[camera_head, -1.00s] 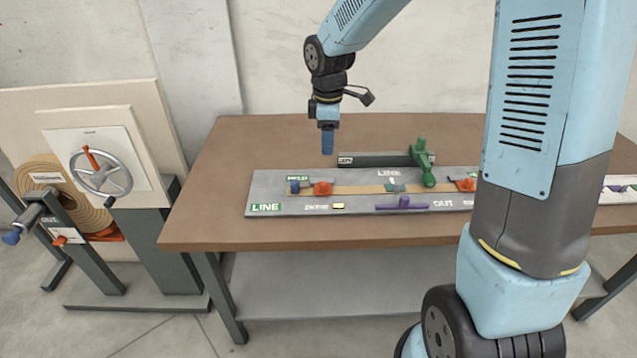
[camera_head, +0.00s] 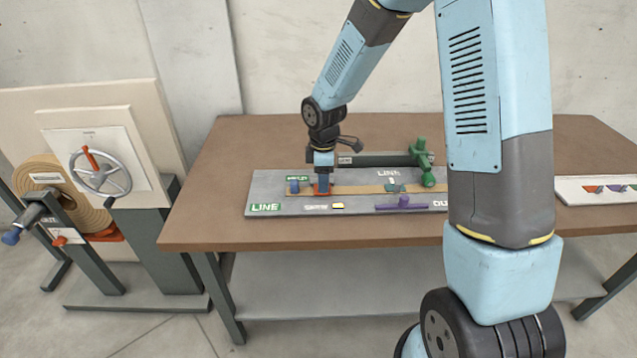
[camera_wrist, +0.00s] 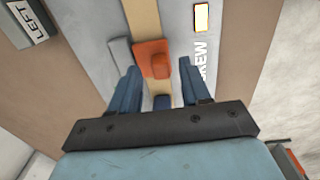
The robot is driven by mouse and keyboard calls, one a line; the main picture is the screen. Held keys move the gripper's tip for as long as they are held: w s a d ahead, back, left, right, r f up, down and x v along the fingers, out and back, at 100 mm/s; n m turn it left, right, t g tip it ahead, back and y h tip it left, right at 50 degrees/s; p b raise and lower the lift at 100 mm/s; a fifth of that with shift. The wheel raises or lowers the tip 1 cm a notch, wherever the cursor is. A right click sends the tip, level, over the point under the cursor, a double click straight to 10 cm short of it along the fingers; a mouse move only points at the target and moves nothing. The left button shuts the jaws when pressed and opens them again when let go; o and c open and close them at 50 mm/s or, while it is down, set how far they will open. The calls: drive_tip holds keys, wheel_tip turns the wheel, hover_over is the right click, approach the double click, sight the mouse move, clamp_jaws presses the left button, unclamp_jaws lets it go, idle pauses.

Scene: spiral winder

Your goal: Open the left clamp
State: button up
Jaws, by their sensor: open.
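The left clamp is an orange block with a raised tab, on the tan strip of the grey board. In the wrist view the orange clamp (camera_wrist: 152,50) lies ahead of and between my open fingers. In the head view only a little orange of the clamp (camera_head: 331,190) shows around my fingers. My gripper (camera_head: 324,188) points down over the clamp.
A blue block (camera_head: 294,186) sits left of the clamp on the strip. A dark bar (camera_head: 375,159) and a green fixture (camera_head: 424,165) stand behind and to the right. A purple handle (camera_head: 403,203) lies in front. The brown table (camera_head: 220,200) is clear at left.

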drive_tip(key=shift+f, duration=0.85)
